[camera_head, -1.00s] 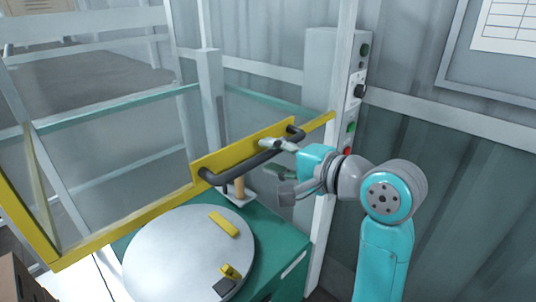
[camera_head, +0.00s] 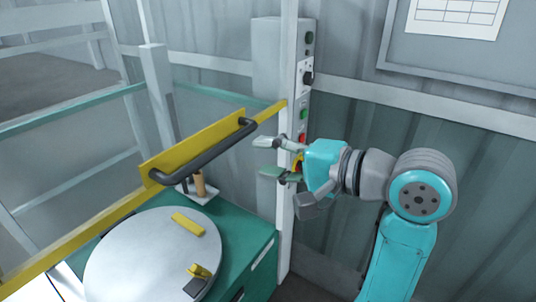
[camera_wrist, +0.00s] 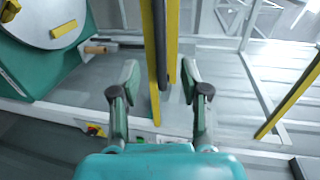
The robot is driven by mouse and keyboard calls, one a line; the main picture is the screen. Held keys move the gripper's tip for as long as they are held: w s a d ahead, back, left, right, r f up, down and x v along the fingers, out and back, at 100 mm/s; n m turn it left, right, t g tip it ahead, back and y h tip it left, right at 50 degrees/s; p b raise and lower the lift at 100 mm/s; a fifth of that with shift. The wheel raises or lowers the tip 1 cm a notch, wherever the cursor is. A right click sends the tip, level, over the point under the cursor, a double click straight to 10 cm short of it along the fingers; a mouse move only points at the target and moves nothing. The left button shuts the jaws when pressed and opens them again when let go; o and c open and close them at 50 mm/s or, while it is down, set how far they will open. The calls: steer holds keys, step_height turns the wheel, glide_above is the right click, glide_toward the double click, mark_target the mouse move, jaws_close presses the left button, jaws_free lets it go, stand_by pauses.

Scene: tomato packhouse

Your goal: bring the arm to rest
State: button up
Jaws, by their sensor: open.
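My gripper (camera_head: 268,157) is open and empty, with its fingers pointing left, at the right side of the guard's dark handle (camera_head: 205,152). There is a visible gap between fingertips and handle in the head view. The handle sits on the yellow rail (camera_head: 110,210) of a clear guard door. In the wrist view my gripper's two fingers (camera_wrist: 160,82) are spread wide, and the yellow rail (camera_wrist: 151,45) and the dark handle (camera_wrist: 172,40) show in the space between them. My arm reaches in from the right, bent at the elbow.
A grey post (camera_head: 289,190) carries a control box with buttons (camera_head: 304,113) close behind my gripper. A green machine (camera_head: 238,248) with a round grey plate (camera_head: 140,265) and yellow blocks stands below left. A corrugated wall with a board (camera_head: 440,75) is behind my arm.

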steer(key=s+d+f+m+t+h, duration=0.1)
steer(key=s+d+f+t+h, duration=0.15)
steer(key=f, duration=1.05)
steer(key=s+d+f+m+t+h, duration=0.1)
steer(key=d+f+m+t+h, duration=0.2)
steer(key=f, duration=0.9)
steer(key=s+d+f+n+h, duration=0.35)
steer(key=s+d+f, duration=0.25)
steer(key=s+f, duration=0.45)
steer(key=s+d+n+h, duration=0.3)
steer(key=s+n, duration=0.5)
steer(key=s, duration=1.7)
steer(key=shift+f, duration=0.3)
